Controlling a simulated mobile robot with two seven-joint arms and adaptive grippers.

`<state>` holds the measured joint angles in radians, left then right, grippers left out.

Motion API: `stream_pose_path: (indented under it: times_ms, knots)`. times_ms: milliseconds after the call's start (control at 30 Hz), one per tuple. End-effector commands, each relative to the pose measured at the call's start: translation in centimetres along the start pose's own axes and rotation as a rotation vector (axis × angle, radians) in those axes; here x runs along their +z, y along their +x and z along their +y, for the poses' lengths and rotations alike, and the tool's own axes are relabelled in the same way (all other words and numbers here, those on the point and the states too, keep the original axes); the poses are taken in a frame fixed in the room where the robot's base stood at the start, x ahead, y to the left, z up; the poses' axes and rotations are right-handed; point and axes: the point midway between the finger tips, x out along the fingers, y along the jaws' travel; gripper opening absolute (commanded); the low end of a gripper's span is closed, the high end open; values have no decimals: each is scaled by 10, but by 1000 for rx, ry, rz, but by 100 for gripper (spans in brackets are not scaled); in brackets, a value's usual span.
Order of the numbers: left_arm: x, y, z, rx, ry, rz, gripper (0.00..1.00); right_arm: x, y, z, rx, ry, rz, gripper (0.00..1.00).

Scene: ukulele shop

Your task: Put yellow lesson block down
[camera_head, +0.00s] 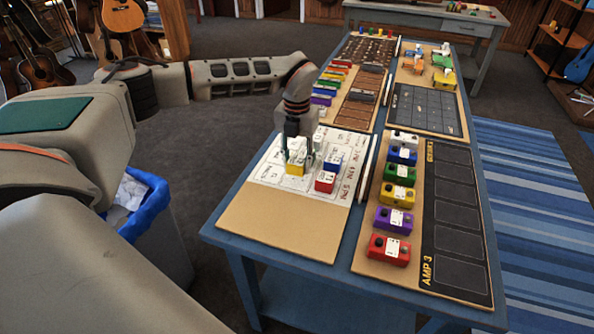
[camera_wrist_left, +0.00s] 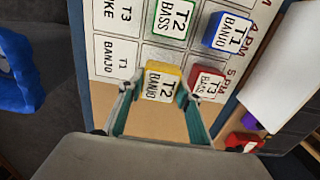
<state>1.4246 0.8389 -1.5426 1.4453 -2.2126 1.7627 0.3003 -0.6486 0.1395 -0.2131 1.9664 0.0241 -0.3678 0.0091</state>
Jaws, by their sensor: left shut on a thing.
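The yellow lesson block (camera_head: 295,169) has a white top that reads T2 BANJO in the left wrist view (camera_wrist_left: 162,82). My left gripper (camera_head: 297,158) is shut on it, with one finger on each side (camera_wrist_left: 158,92). The block is at the near part of the white schedule sheet (camera_head: 262,171) on a tan board. I cannot tell whether it touches the sheet. A red block (camera_head: 325,182) marked T3 BASS is just right of it. A blue block (camera_head: 332,166) marked T1 BANJO is behind that. A green-edged T2 BASS block (camera_wrist_left: 172,18) lies beyond the yellow one. My right gripper is not in view.
The boards lie on a blue table (camera_head: 228,215). The tan board's near strip (camera_head: 280,229) is bare. To the right, the AMP 3 board (camera_head: 455,215) has a column of coloured pedals (camera_head: 389,250). A bin with a blue liner (camera_head: 150,205) stands left of the table.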

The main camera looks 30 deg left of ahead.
Motion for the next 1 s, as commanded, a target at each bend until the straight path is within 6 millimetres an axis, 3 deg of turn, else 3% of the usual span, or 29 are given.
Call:
stream_pose_path:
  times_ms: [200,600,633,700,1000]
  knots:
    - [-1,32,0,1,-1,3,13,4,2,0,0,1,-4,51]
    - [0,37,0,1,0,1,13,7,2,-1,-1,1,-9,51]
    - [0,37,0,1,0,1,36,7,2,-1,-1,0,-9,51]
    - [0,37,0,1,0,0,51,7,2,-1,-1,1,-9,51]
    - [0,36,0,1,0,1,51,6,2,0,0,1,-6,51]
